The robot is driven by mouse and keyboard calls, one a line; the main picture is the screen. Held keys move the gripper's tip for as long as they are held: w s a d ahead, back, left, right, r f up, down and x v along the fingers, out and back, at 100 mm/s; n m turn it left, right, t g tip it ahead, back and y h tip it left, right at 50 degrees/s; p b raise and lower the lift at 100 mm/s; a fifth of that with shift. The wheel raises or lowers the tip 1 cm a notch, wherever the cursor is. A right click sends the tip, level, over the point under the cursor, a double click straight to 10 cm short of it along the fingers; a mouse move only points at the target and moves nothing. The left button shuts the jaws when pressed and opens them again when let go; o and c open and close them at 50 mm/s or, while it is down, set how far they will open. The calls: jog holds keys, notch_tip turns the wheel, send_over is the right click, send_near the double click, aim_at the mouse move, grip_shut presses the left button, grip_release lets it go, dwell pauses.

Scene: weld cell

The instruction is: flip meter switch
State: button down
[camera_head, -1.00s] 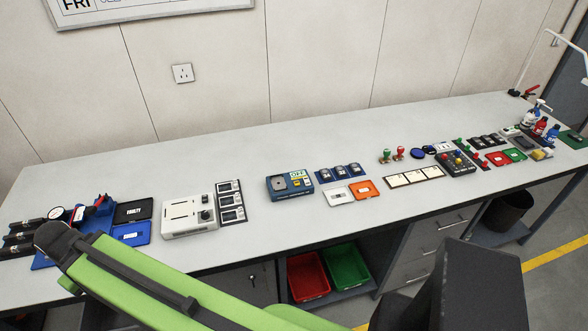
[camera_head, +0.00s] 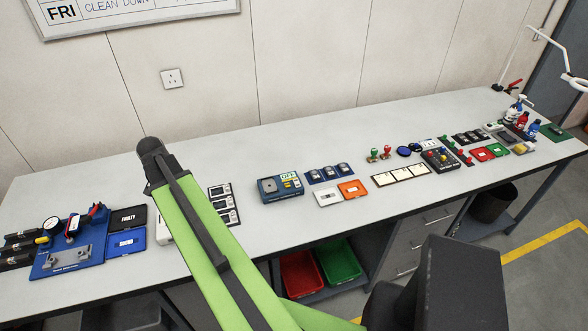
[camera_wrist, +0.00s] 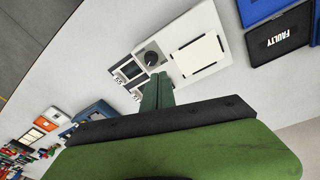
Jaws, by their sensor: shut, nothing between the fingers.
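My gripper (camera_wrist: 158,80) shows in the wrist view with its two green fingers together and nothing between them. In that view the fingertips appear just below a white box (camera_wrist: 178,68) with a dark round knob (camera_wrist: 150,57) and a blank pale panel. I cannot tell whether they touch it. In the head view my arm covers most of the white box (camera_head: 166,233) and hides the gripper. A blue unit (camera_head: 280,190) with a grey plate, yellow parts and an OFF label stands to the right, away from my arm. I cannot tell which is the meter.
Small framed panels (camera_head: 223,204) stand beside the white box. A black FAULTY tray (camera_head: 127,217) and a blue tray (camera_head: 126,241) lie to its left, with a blue fixture (camera_head: 65,262) beyond. White and orange trays lie right of the blue unit. The bench behind is clear.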

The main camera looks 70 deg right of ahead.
jog(key=s+d+r+m+g+p, duration=0.1)
jog(key=s+d+r+m, duration=0.1)
jog(key=s+d+m, duration=0.5)
jog(key=s+d+r+p, duration=0.15)
jog(key=s+d, duration=0.35)
jog(key=d, duration=0.6)
jog(key=r+m+g+h, duration=0.1)
jog(key=r+m, duration=0.1)
jog(key=m, duration=0.5)
send_over(297, 180)
jog(key=w+a, duration=0.2)
jog(key=a, duration=0.1)
jog(key=shift+w+a+f+p, duration=0.15)
jog(key=shift+w+p, duration=0.05)
jog(key=shift+p, duration=0.2)
jog(key=b+x, duration=0.9)
jog(key=w+b+x, duration=0.1)
jog(key=b+x, duration=0.3)
jog(key=x, duration=0.1)
jog(key=shift+a+f+b, duration=0.2)
jog(key=shift+a+b, duration=0.05)
jog(key=shift+b, duration=0.15)
jog(key=shift+r, duration=0.1)
